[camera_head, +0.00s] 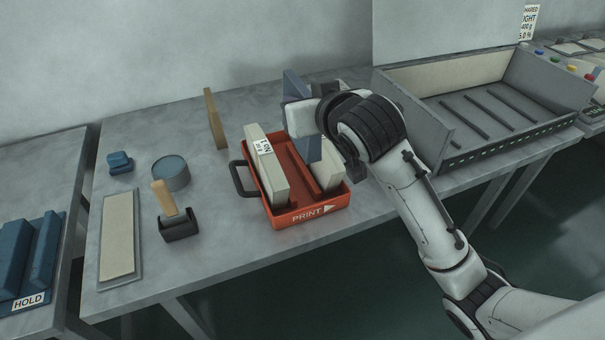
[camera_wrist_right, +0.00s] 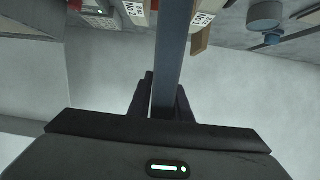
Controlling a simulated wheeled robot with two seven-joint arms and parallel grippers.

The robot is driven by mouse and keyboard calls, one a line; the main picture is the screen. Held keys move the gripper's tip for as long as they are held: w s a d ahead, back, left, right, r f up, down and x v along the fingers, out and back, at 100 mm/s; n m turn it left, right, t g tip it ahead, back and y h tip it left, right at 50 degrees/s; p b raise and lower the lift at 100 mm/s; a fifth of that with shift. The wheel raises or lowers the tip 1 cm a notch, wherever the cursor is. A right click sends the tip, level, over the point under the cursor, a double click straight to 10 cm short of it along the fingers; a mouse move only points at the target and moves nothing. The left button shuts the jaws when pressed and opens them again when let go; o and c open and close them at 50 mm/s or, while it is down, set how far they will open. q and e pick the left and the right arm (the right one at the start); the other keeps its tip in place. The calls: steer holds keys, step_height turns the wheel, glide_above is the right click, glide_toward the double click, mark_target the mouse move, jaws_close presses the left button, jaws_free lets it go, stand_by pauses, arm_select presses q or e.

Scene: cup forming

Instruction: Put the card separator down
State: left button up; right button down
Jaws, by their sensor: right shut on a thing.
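The card separator, a thin blue upright panel (camera_head: 293,86), is held in my right gripper (camera_head: 313,108). Its lower part shows below the gripper, over the right half of the red PRINT tray (camera_head: 320,212). I cannot tell whether it touches the tray floor. The tray holds a pale card block (camera_head: 268,178) with a white label at left and another pale block (camera_head: 329,172) at right. In the right wrist view the separator (camera_wrist_right: 174,55) runs between the two shut fingers (camera_wrist_right: 161,98). My left gripper is out of view.
A brown upright panel (camera_head: 215,119) stands behind the tray. A round blue-grey tin (camera_head: 171,174), a wooden-handled stamp (camera_head: 166,196), a blue block (camera_head: 120,162) and a pale pad (camera_head: 118,233) lie left. A large grey open box (camera_head: 470,105) stands right. A HOLD tray (camera_head: 30,299) is far left.

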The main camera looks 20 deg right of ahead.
steer(key=w+f, duration=0.5)
steer(key=shift+w+a, duration=0.25)
steer(key=shift+w+f, duration=0.2)
steer(key=shift+f, duration=5.1)
steer(key=shift+f, duration=0.1)
steer(key=shift+f, duration=0.1)
steer(key=c, duration=1.6)
jaws_free()
